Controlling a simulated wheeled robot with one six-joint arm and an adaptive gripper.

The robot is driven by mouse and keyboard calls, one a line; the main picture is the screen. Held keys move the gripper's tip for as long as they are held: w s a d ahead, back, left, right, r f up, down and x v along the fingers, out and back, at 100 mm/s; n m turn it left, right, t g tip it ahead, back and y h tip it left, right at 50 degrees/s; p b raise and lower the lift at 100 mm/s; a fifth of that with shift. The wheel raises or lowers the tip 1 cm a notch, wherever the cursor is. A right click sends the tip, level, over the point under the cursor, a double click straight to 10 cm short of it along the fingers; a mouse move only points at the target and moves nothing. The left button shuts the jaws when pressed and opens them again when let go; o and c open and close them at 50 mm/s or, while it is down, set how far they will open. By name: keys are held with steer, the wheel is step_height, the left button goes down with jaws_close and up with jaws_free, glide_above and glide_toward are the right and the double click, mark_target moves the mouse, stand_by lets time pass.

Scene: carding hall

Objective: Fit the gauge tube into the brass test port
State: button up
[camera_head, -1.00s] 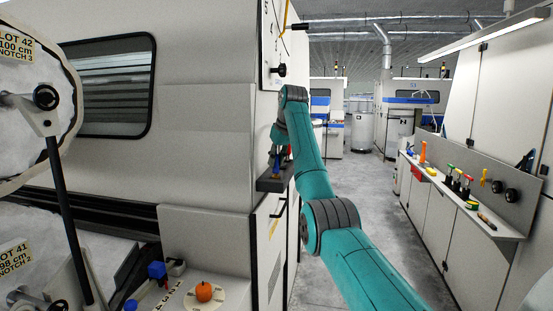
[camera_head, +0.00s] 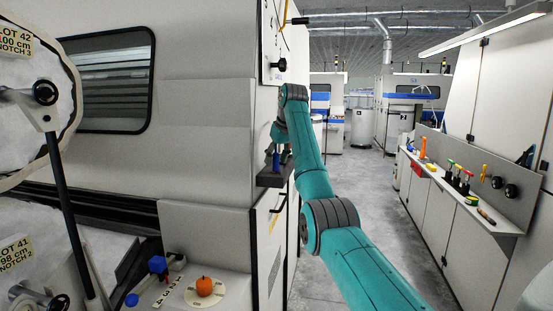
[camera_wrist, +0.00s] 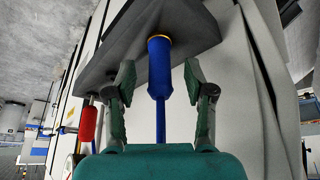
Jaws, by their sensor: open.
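My gripper (camera_wrist: 158,80) is open, with its two green fingers on either side of a blue tube-like piece (camera_wrist: 159,70) in the wrist view. A gap shows between each finger and the piece. The piece has a thick blue body and a thin blue stem, and a yellow, brass-like ring (camera_wrist: 159,37) circles the end at the dark shelf. The blue piece also shows on the shelf in the head view (camera_head: 276,160). I cannot tell for certain that it is the gauge tube, or that the ring is the test port. My gripper is partly hidden there.
The dark shelf (camera_head: 271,179) juts from the pale machine's end. A red-bodied piece (camera_wrist: 88,122) is at the left in the wrist view. A workbench (camera_head: 450,195) with several coloured tools runs along the right. The grey aisle floor (camera_head: 352,195) between is clear.

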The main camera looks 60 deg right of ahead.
step_height(320, 180, up, 10)
stand_by(0.6)
stand_by(0.4)
